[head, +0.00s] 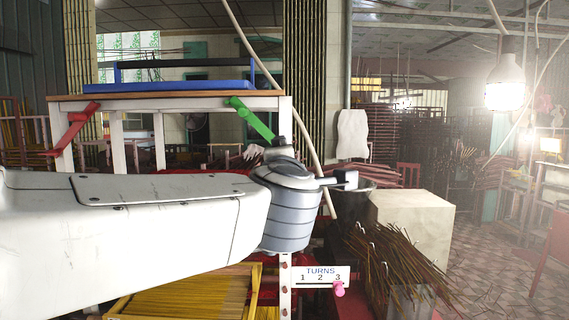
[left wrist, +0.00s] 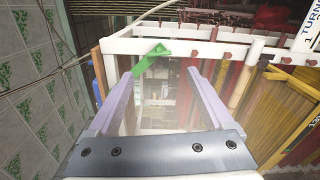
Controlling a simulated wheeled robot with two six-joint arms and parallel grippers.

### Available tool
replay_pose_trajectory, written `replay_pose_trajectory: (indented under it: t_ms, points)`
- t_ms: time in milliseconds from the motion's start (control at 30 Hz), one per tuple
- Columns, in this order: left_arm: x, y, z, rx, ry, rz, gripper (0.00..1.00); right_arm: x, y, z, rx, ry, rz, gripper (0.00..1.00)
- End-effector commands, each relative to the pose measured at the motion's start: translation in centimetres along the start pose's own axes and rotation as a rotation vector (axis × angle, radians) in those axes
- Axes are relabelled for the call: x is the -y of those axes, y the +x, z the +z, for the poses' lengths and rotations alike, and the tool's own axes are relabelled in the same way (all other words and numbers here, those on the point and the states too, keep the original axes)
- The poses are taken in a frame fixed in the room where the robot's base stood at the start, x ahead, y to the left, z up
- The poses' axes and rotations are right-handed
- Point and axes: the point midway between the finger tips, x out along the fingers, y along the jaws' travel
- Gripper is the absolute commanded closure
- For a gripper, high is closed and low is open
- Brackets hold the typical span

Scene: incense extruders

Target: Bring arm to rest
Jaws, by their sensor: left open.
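My left arm comes in from the left across the head view, in front of the workbench. A green lever (head: 251,117) is on the right end of the bench in the head view. It also shows in the left wrist view (left wrist: 152,60), beyond the fingertips and apart from them. A red lever (head: 73,129) is on the bench's left side. My right gripper is not in view.
The bench (head: 190,103) carries a blue tray (head: 170,87). A "TURNS 1 2 3" scale (head: 318,276) has a pink marker (head: 339,289) at 3. A yellow-slatted rack (head: 185,298) lies below my arm. Incense bundles (head: 390,258) and a pale box (head: 420,222) stand at right.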

Motion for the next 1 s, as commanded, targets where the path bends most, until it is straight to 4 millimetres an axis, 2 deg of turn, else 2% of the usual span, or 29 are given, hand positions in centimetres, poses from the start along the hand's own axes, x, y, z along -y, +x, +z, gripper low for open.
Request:
replay_pose_trajectory:
  t_ms: [100, 233, 533, 633, 667, 767, 800, 867, 900, 1000]
  points:
    - [0.1, -1.3, 0.1, 0.003, -0.001, 0.000, 0.15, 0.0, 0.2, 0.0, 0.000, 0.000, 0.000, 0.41]
    - [0.0, -1.7, 0.0, -0.001, 0.000, -0.001, 0.15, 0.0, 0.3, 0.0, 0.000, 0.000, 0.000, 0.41]
    - [0.2, -1.6, -0.1, 0.002, 0.016, 0.000, 0.15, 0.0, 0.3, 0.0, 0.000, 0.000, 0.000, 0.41]
    - [1.6, -0.5, -0.3, 0.027, 0.118, -0.006, 0.15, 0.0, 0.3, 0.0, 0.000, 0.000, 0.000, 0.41]
    - [2.5, 0.0, -0.4, 0.042, 0.174, -0.011, 0.15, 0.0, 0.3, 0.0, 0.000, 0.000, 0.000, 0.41]
    - [7.2, 2.0, -1.5, 0.120, 0.437, -0.068, 0.15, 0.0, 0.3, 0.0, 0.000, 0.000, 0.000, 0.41]
    - [10.0, 2.6, -2.3, 0.166, 0.561, -0.115, 0.15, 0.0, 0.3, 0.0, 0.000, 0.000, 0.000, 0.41]
    - [14.4, 2.9, -3.9, 0.237, 0.732, -0.200, 0.15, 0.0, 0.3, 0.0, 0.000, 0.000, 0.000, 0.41]
    - [17.2, 2.8, -5.1, 0.286, 0.829, -0.261, 0.15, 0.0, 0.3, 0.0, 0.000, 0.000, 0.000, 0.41]
    - [23.9, 1.4, -8.6, 0.410, 1.032, -0.428, 0.15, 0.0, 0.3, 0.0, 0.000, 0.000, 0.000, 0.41]
